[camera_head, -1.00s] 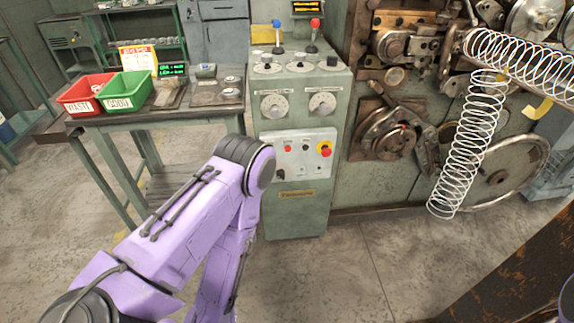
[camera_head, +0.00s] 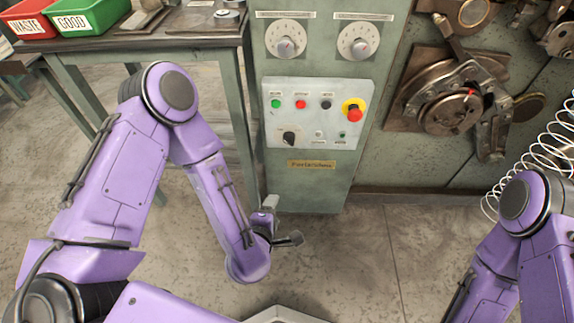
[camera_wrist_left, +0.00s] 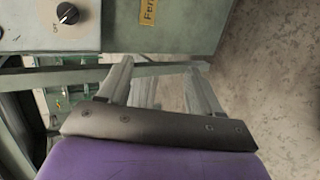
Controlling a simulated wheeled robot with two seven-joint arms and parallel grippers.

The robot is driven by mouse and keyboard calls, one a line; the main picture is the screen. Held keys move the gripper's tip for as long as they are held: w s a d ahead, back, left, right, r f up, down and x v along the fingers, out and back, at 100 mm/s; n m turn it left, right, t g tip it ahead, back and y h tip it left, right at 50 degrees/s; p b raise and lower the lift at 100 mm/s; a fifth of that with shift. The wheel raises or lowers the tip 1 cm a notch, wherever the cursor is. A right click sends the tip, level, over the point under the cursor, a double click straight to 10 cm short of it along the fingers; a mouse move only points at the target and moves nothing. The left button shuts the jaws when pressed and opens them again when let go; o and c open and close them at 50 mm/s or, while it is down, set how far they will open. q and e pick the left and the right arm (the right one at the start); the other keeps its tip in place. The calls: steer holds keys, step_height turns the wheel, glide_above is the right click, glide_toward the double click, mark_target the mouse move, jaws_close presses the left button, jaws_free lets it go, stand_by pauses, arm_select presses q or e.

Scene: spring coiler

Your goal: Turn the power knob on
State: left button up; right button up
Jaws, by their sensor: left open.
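The power knob (camera_head: 289,137) is a small black rotary knob at the lower left of the light grey control panel (camera_head: 318,95); its pointer is slanted. In the left wrist view the knob (camera_wrist_left: 68,13) shows near the top left, with small lettering beside it. My left gripper (camera_head: 281,220) is open and empty, below the panel near the foot of the green cabinet, apart from the knob. Its two fingers (camera_wrist_left: 160,75) stand apart in the left wrist view. My right arm shows at the lower right, but its gripper is out of view.
A green button, a red button, a black button and a red-on-yellow emergency stop (camera_head: 353,110) are on the panel. Two dials sit above. A green table (camera_head: 120,50) with bins (camera_head: 85,15) is left of the cabinet; the coiler (camera_head: 450,105) is right. Floor in front is clear.

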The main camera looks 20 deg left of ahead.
arm_select(q)
steer(key=w+d+r+n+t+y+b, duration=0.1)
steer(key=w+d+n+t+y+b, duration=0.2)
steer(key=w+n+b, duration=0.7)
steer(key=n+t+y+b, duration=0.2)
steer(key=n, duration=1)
glide_toward(289, 143)
steer(key=x, duration=0.9)
steer(key=shift+w, duration=0.2)
arm_select(e)
step_height(289, 143, down, 17)
arm_select(q)
steer(key=shift+c, duration=0.3)
arm_select(e)
steer(key=shift+w, duration=0.1)
arm_select(q)
steer(key=c, duration=1)
